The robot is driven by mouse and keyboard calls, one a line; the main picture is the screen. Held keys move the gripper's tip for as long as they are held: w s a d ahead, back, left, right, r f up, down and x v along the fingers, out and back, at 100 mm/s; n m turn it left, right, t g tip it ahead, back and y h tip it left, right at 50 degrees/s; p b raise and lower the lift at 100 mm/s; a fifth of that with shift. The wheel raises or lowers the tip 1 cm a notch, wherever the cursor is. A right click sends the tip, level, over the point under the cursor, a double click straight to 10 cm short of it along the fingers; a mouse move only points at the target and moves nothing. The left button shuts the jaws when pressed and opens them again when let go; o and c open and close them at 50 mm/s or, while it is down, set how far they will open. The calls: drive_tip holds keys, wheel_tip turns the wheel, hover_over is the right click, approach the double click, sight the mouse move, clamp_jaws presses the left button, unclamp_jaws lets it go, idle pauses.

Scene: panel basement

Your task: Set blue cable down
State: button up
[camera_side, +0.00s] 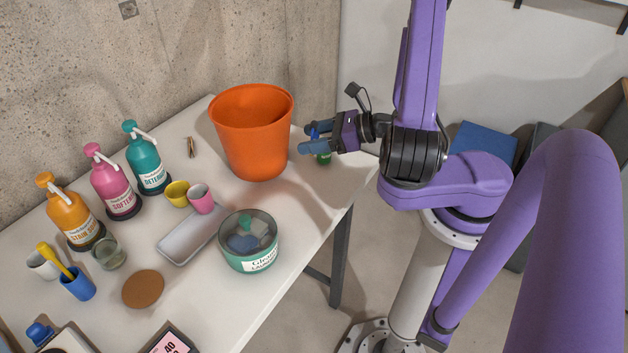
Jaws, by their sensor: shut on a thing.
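My gripper (307,139) is over the right end of the white table, just right of the orange bucket. Its blue-grey fingers point left and are shut on a small bright blue piece (314,134), which I take to be the blue cable. Most of it is hidden by the fingers, so its full shape cannot be told. A small green item (323,159) shows just below the fingers; whether it touches them is unclear.
The orange bucket (252,135) stands close left of my gripper. A teal-rimmed tub (249,243), grey tray (187,240), cups and several pump bottles (147,160) fill the table (290,225) further left. The table's right edge lies near the gripper.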

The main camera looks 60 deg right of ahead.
sight(314, 181)
drive_tip(key=shift+f, duration=5)
drive_tip(key=shift+f, duration=0.15)
drive_tip(key=o, duration=1)
drive_tip(key=shift+o, duration=0.2)
